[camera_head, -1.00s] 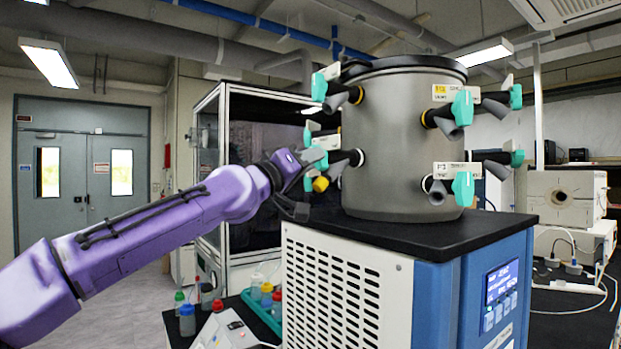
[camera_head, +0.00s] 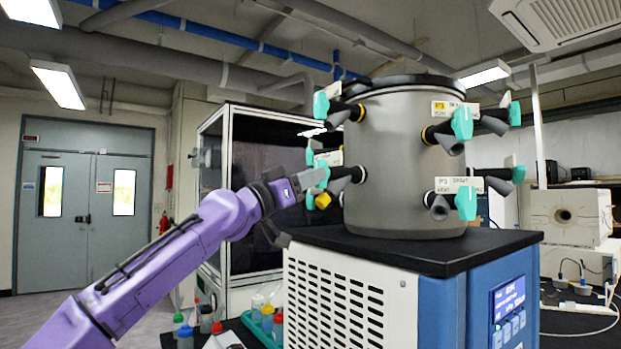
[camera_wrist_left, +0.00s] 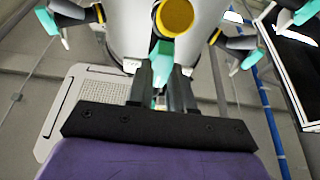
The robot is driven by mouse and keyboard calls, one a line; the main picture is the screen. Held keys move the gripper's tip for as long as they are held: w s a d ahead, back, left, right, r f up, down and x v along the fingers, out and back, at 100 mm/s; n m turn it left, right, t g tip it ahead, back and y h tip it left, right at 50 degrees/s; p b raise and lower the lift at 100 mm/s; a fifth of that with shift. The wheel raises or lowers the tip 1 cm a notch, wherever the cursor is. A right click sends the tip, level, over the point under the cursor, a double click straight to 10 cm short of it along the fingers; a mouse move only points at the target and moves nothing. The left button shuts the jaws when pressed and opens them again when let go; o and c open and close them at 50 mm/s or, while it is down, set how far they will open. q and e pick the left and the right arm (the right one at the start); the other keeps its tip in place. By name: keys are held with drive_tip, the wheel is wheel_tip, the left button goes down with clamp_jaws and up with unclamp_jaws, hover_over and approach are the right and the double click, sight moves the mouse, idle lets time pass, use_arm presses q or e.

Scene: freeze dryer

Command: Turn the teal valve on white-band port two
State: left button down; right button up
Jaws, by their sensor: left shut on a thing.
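The teal valve (camera_head: 323,171) is on the lower left port of the grey steel drum (camera_head: 400,170). A white label (camera_head: 329,158) is beside it. My left gripper (camera_head: 316,178) reaches it from the left, its fingers at the handle. In the left wrist view, the teal handle (camera_wrist_left: 162,54) stands between the fingers (camera_wrist_left: 166,78) of the left gripper, which are shut on it. A yellow round end (camera_wrist_left: 176,16) of the port lies just beyond. The fingers partly hide the handle, so its exact angle is unclear. My right gripper is not in view.
Other ports with teal valves surround the drum, one above (camera_head: 321,104) and others at the front (camera_head: 466,202). The drum stands on a black-topped cabinet (camera_head: 420,248). A glass-fronted enclosure (camera_head: 262,170) is behind my left arm. Bottles (camera_head: 267,318) stand below.

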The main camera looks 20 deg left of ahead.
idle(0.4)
use_arm(q)
drive_tip(key=c, duration=1)
unclamp_jaws()
drive_tip(key=b+v, duration=0.5)
drive_tip(key=v, duration=0.5)
drive_tip(key=shift+s+a+f, duration=0.2)
